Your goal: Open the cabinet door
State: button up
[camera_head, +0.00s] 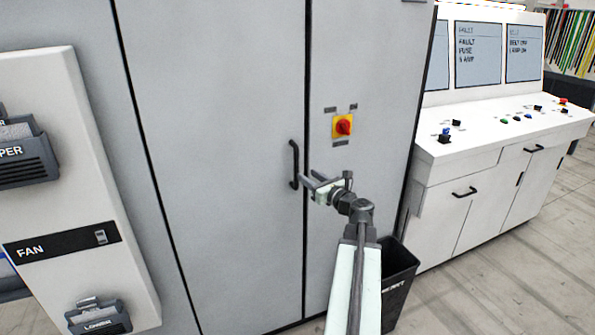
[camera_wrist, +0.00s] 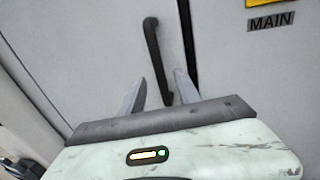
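The grey cabinet door (camera_head: 220,150) stands shut, with a thin dark seam along its right edge. Its black vertical bar handle (camera_head: 294,164) is near that edge. My gripper (camera_head: 306,181) is just right of the handle's lower part in the head view, with its fingers pointing left towards it. In the wrist view the handle (camera_wrist: 157,58) runs down between the two spread fingertips of my gripper (camera_wrist: 160,88). The fingers are open, with gaps on both sides of the handle. I cannot tell how deep the handle sits between them.
A red and yellow rotary switch (camera_head: 343,126) is on the panel right of the seam. A dark bin (camera_head: 398,285) stands at the cabinet's foot, beside my arm. A white control desk (camera_head: 500,150) is at right, a FAN panel (camera_head: 75,190) at left. Floor shows at lower right.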

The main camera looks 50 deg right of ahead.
aim_at(298, 169)
jog(key=w, duration=0.2)
jog(key=w+d, duration=0.1)
jog(key=w, duration=0.4)
jog(key=shift+w+d, duration=0.2)
jog(key=shift+w, duration=0.1)
grip_shut()
dwell(0.9)
